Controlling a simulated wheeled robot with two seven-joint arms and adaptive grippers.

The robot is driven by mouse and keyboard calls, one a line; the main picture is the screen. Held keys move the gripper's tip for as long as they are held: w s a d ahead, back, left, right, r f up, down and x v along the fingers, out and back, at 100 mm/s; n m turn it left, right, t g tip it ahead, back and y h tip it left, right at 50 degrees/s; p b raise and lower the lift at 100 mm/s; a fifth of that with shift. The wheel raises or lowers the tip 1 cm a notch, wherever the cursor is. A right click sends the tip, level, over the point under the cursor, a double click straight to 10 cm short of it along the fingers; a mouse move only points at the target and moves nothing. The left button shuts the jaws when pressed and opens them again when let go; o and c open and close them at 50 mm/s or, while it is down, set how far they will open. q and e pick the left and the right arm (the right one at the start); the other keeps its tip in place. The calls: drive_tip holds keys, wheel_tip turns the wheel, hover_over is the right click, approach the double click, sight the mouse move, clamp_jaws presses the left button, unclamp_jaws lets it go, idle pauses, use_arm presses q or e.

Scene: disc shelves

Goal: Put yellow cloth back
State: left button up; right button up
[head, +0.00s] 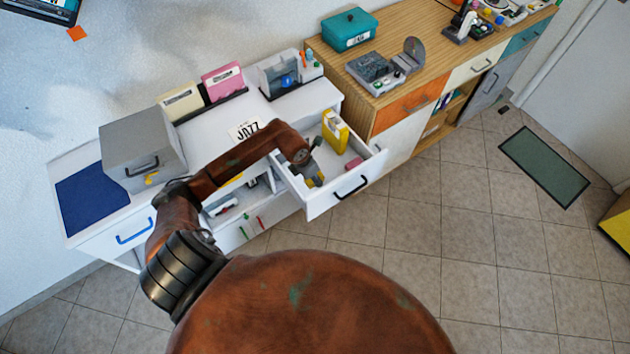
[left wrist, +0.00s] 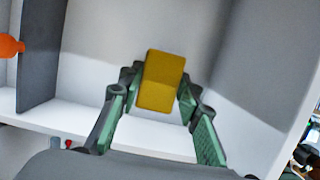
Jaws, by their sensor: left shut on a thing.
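My left gripper (head: 314,177) reaches down into the open white drawer (head: 335,201) of the white cabinet. It is shut on the yellow cloth (left wrist: 161,80), which looks like a small folded block. In the left wrist view the cloth sits between the two green-padded fingertips (left wrist: 158,95), with pale drawer walls around it. In the head view a small yellow patch shows at the fingers, mostly hidden by the gripper. I cannot tell whether the cloth touches the drawer floor. My right gripper is not in view.
A yellow bottle (head: 335,131) and a pink block (head: 354,163) are in the same drawer. A grey box (head: 140,150) and a blue mat (head: 92,197) are on the cabinet top. A wooden sideboard (head: 440,45) stands to the right.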

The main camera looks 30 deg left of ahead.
use_arm(q)
drive_tip(key=shift+x, duration=1.8)
drive_tip(key=shift+s+a+f+b, duration=0.15)
drive_tip(key=shift+b, duration=0.15)
drive_tip(key=o, duration=1.1)
drive_tip(key=shift+r, duration=0.25)
drive_tip(key=p+v, duration=0.1)
drive_tip(key=v, duration=1)
drive_tip(key=shift+s+r+p, duration=0.15)
drive_tip(key=shift+r+p, duration=0.2)
